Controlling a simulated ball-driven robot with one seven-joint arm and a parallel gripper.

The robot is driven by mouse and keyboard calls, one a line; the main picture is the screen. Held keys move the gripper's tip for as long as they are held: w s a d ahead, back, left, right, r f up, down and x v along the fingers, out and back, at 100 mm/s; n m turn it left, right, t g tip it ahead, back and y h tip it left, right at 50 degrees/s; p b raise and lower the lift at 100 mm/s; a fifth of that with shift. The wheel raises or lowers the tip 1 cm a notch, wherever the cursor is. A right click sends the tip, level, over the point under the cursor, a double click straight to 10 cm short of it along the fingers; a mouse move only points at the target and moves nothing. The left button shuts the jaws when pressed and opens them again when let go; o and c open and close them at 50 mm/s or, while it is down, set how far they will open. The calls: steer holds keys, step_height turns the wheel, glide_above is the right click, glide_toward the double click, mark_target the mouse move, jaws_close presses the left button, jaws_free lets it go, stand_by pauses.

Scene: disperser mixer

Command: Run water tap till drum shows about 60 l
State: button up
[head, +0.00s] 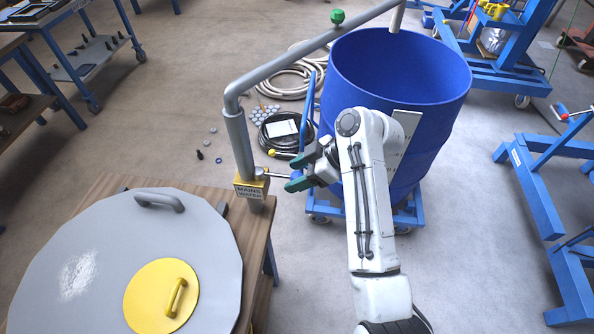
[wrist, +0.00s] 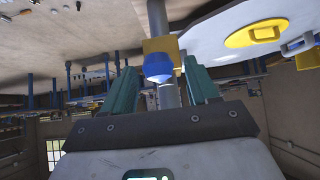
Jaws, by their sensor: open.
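The mains water tap (head: 251,187) is a yellow block with a label on a grey standpipe (head: 239,145). Its thin lever points right, toward my gripper (head: 298,171). In the wrist view, the lever's blue knob (wrist: 158,66) sits between the green fingers of my gripper (wrist: 161,85), which are open with gaps on both sides. The blue drum (head: 418,90) stands upright under the spout (head: 397,18). No water stream is visible at the spout. A pale strip (head: 405,128) on the drum's side is partly hidden by my arm; its markings are unreadable.
A wooden table (head: 262,222) bears a grey lid (head: 60,235) with a yellow hatch (head: 150,303) at lower left. The drum stands on a blue wheeled dolly (head: 408,216). Coiled hoses (head: 285,130) lie behind the tap. A blue frame (head: 535,190) stands at right.

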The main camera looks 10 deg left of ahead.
steer(key=shift+a+f, duration=0.15)
steer(key=shift+f, duration=0.05)
jaws_close()
stand_by(0.6)
